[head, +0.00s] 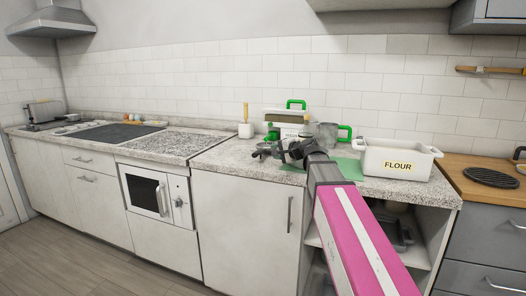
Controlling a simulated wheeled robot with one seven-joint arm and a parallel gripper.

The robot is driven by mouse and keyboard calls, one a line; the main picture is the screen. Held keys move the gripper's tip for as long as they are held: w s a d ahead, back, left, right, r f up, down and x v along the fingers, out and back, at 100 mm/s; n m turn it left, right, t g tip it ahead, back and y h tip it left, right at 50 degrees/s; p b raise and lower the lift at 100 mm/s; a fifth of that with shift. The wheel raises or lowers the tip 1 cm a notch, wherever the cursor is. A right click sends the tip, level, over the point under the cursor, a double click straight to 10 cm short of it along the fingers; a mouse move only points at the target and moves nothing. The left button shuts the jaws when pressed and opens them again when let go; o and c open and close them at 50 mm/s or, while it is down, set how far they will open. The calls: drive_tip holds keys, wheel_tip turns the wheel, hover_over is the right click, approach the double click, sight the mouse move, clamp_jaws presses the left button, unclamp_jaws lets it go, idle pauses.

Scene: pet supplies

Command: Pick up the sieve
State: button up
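A grey metal cylinder with a green handle (328,135) stands on the counter by the back wall; it looks like the sieve, but its inside is hidden. My gripper (261,150) is over the counter, to the left and in front of this cylinder, apart from it. Its fingers look spread, with nothing visible between them. My pink and grey arm reaches in from the lower right and covers part of the counter in front of the cylinder.
A green-handled container (287,122) and a white holder with a wooden-handled tool (246,129) stand left. Speckled counter (222,160) is clear at left.

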sight(261, 152)
drive_tip(key=x, duration=0.6)
drive_tip(key=shift+w, duration=0.1)
drive_tip(key=shift+x, duration=2.85)
drive_tip(key=shift+f, duration=0.1)
clamp_jaws()
